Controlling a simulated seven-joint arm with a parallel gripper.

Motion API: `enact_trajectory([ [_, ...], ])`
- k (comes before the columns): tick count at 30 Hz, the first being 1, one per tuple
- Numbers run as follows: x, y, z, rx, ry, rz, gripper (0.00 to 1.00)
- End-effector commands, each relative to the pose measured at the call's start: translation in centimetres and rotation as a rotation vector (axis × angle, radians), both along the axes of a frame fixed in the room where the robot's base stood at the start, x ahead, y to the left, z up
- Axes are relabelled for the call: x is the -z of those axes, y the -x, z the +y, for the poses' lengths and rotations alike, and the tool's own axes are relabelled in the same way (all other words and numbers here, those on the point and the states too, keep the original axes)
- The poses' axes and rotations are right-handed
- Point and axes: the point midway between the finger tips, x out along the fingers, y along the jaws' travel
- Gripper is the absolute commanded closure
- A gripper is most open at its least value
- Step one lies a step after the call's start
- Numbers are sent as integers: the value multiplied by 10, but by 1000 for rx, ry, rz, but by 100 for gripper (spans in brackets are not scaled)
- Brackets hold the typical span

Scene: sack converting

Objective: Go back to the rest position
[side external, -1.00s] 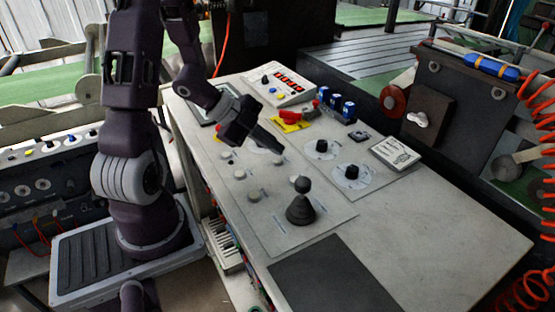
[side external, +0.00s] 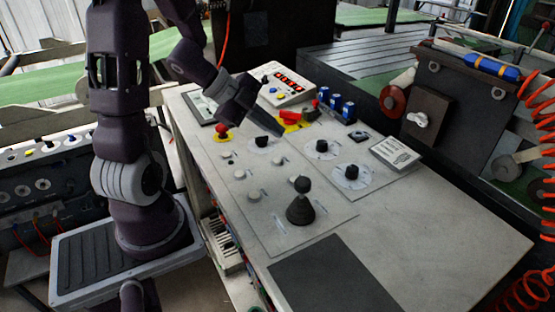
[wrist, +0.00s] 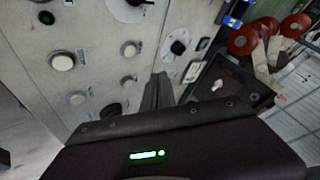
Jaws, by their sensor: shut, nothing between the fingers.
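My gripper (side external: 278,132) is shut and empty. In the side external view it hangs above the far part of the grey control panel (side external: 262,202), near the yellow-based red switch, and points down to the right. In the wrist view its closed fingers (wrist: 157,92) show over the panel, apart from the knobs as far as I can tell.
A black joystick (side external: 300,207) stands up from the panel. Black dial knobs (side external: 322,147), a red mushroom button (side external: 221,130), a red switch (side external: 291,115) and blue blocks (side external: 342,108) are around. A dark mat (side external: 330,275) lies at the near edge; the right tabletop is bare.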

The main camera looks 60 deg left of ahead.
Motion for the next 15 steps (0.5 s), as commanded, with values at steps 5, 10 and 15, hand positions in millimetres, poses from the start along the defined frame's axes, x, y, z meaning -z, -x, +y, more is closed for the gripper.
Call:
enact_trajectory([
  [5, 0, 0, 0, 0, 0, 0, 100],
  [10, 0, 0, 0, 0, 0, 0, 100],
  [15, -19, -19, 8, -112, -82, -45, 100],
])
